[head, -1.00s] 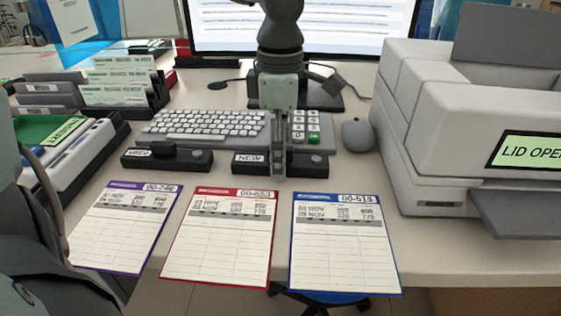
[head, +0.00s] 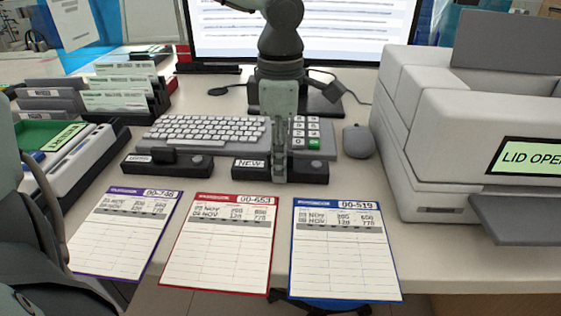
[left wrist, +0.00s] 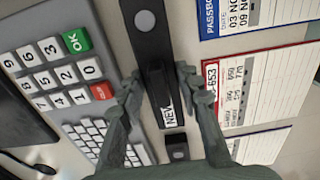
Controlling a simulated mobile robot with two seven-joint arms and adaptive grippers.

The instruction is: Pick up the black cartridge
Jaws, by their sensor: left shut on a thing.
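My left gripper (head: 279,176) points down over the black holder labelled NEW (head: 311,168), in front of the keyboard. In the left wrist view its fingers (left wrist: 160,87) are on both sides of a black cartridge (left wrist: 156,80) at the NEW holder (left wrist: 143,45) and shut on it. The cartridge appears still in or just at the holder; I cannot tell any gap below it. In the head view the fingers mostly hide it. Another black block (head: 163,156) sits on the second holder (head: 196,164) to the left. My right gripper is not in view.
Three passbook sheets, purple (head: 125,235), red (head: 220,245) and blue (head: 345,250), lie along the front edge. A keyboard (head: 205,130) is behind the holders. A mouse (head: 357,141) and a large printer (head: 450,130) stand right; card trays (head: 130,90) stand left.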

